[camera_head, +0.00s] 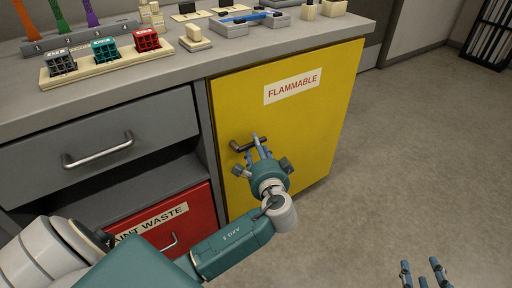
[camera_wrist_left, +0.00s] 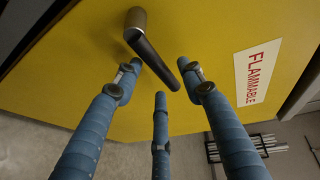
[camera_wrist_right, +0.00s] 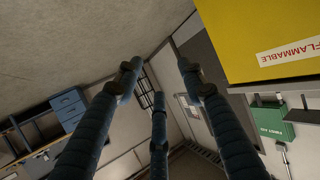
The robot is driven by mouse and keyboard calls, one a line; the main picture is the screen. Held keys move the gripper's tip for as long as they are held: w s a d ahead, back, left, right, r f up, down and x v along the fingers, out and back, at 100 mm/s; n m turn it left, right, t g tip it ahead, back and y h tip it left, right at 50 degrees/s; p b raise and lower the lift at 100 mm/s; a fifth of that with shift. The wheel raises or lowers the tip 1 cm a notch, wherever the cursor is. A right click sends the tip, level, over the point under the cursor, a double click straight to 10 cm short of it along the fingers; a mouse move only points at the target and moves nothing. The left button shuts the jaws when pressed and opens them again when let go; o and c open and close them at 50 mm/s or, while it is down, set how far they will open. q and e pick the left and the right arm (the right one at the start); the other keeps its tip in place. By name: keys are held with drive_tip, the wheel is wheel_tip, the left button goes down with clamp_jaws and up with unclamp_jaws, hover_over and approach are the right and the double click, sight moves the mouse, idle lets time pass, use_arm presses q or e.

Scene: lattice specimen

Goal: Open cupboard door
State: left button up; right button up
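The yellow cupboard door (camera_head: 312,130), labelled FLAMMABLE, stands shut under the grey worktop. Its dark lever handle (camera_head: 243,146) is near the door's left side. My left gripper (camera_head: 260,146) is at the handle with its fingers pointing at the door. In the left wrist view, the handle (camera_wrist_left: 152,50) reaches in between the spread fingertips, which look not closed on it; contact is unclear. My right gripper (camera_head: 422,268) is open and empty over the floor at the lower right, partly cut off. The right wrist view shows part of the yellow door (camera_wrist_right: 270,25) at the upper right.
Left of the door are a grey drawer (camera_head: 100,150) and a red PAINT WASTE bin (camera_head: 168,230). The worktop (camera_head: 190,78) holds a rack of small coloured crates (camera_head: 105,60) and other small items. The floor (camera_head: 420,150) right of the cupboard is clear.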

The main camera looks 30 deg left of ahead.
use_arm(q)
drive_tip(key=shift+x, duration=1.3)
use_arm(e)
drive_tip(key=shift+w+a+r+t, duration=0.15)
drive_tip(key=shift+w+r+t, duration=0.1)
drive_tip(key=shift+r, duration=0.3)
drive_tip(key=shift+w+a+r+t, duration=0.1)
drive_tip(key=shift+w+r+t, duration=0.15)
drive_tip(key=shift+r, duration=0.25)
drive_tip(key=shift+w+a+r+t, duration=0.15)
drive_tip(key=shift+w+r+t, duration=0.1)
drive_tip(key=shift+r, duration=0.3)
use_arm(q)
clamp_jaws()
